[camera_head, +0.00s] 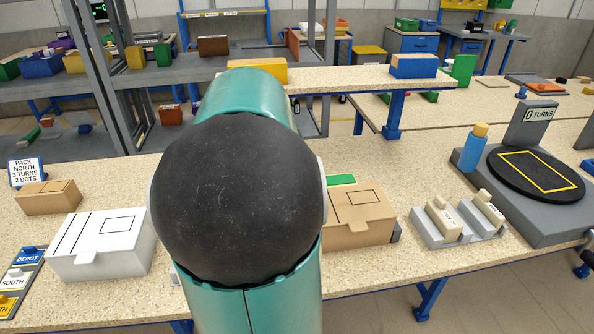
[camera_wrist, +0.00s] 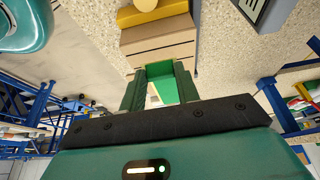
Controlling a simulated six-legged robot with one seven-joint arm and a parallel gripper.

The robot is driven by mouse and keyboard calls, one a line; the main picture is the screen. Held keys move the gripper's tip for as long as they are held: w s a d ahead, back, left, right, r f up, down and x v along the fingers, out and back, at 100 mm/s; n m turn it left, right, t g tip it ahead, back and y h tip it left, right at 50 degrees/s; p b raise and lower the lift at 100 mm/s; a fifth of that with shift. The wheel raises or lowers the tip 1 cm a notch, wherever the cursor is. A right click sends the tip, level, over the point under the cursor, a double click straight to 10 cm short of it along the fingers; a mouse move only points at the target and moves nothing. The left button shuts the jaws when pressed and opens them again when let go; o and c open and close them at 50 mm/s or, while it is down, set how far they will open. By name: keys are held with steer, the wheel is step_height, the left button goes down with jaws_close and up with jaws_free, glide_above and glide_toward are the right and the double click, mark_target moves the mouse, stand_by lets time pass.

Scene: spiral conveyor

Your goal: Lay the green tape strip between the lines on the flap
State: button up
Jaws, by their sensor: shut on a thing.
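The cardboard box (camera_head: 352,222) stands right of my arm in the head view. Its top flap (camera_head: 361,197) carries dark printed lines; my arm covers its left side. A bright green strip (camera_head: 341,180) shows at the box's far edge. In the wrist view my gripper (camera_wrist: 160,72) is shut on the green tape strip (camera_wrist: 165,88), which spans between its fingers. A tan box-like body with dark lines (camera_wrist: 158,40) shows just beyond the fingertips; whether they touch is unclear. My gripper is hidden in the head view.
A white box (camera_head: 102,246) and a small brown box (camera_head: 48,198) stand left. A grey holder with two stamps (camera_head: 457,222) and a turntable (camera_head: 537,174) marked "0 TURNS" are right. A blue bottle (camera_head: 474,150) stands beside the turntable. Some speckled bench is bare behind the holder.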

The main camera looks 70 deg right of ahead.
steer(key=shift+w+a+f, duration=0.1)
steer(key=shift+a+f, duration=0.05)
steer(key=shift+f, duration=1.3)
steer(key=shift+a+f, duration=0.1)
steer(key=shift+f, duration=1.3)
steer(key=shift+f, duration=0.9)
steer(key=o, duration=0.9)
steer(key=shift+o, duration=0.2)
steer(key=v, duration=1.4)
steer(key=shift+f, duration=0.15)
